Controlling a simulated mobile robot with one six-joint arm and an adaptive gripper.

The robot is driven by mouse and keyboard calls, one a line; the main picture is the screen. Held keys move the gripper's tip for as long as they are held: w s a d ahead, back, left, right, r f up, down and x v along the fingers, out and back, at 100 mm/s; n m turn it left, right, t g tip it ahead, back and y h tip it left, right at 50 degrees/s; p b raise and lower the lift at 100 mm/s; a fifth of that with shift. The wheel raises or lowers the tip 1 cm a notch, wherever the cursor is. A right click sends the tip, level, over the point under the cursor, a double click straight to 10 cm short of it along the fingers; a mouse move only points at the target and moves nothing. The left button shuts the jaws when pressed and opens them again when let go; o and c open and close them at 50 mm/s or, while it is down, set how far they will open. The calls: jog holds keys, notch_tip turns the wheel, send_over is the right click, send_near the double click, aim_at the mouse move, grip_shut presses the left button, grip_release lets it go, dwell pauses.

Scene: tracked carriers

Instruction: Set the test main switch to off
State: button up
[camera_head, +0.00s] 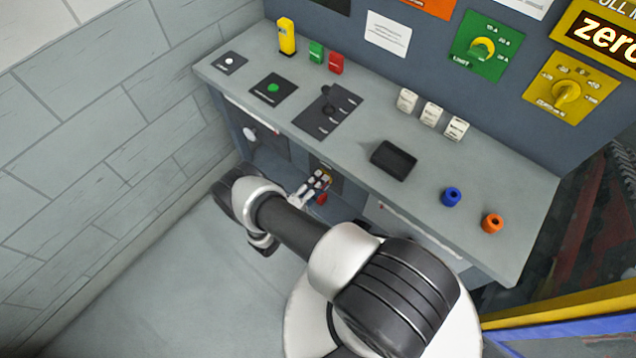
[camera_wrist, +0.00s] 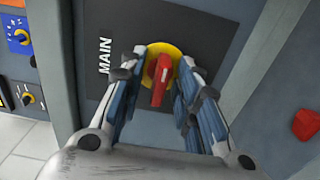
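The main switch is a red handle (camera_wrist: 160,80) on a yellow disc (camera_wrist: 176,52), set in a dark plate (camera_wrist: 193,22) lettered MAIN in the wrist view. The handle's long side runs roughly up and down in that picture. No on or off marks show. My gripper (camera_wrist: 168,62) is open, with one finger on each side of the handle. I cannot tell whether either finger touches it. In the head view my gripper (camera_head: 318,184) is at the desk's front face, below the top, and mostly covers the switch.
The desk top (camera_head: 235,88) above carries a lever plate (camera_head: 318,124), a black tray (camera_head: 393,160), a blue knob (camera_head: 452,196) and an orange knob (camera_head: 492,222). A red part (camera_wrist: 307,124) sits right of the switch in the wrist view. The floor at left is clear.

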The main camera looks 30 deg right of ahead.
grip_shut()
jog(key=shift+n+b, duration=0.3)
dwell(0.3)
jog(key=shift+f+n+b, duration=0.1)
jog(key=shift+n+b, duration=0.65)
jog(key=shift+n, duration=0.25)
jog(key=n+b, duration=0.2)
jog(key=n, duration=0.2)
jog(key=shift+b, duration=0.35)
jog(key=n+b, duration=0.3)
jog(key=n, duration=0.2)
jog(key=shift+n, duration=0.4)
jog(key=n+b, duration=0.1)
jog(key=n, duration=0.4)
jog(key=shift+n, duration=0.3)
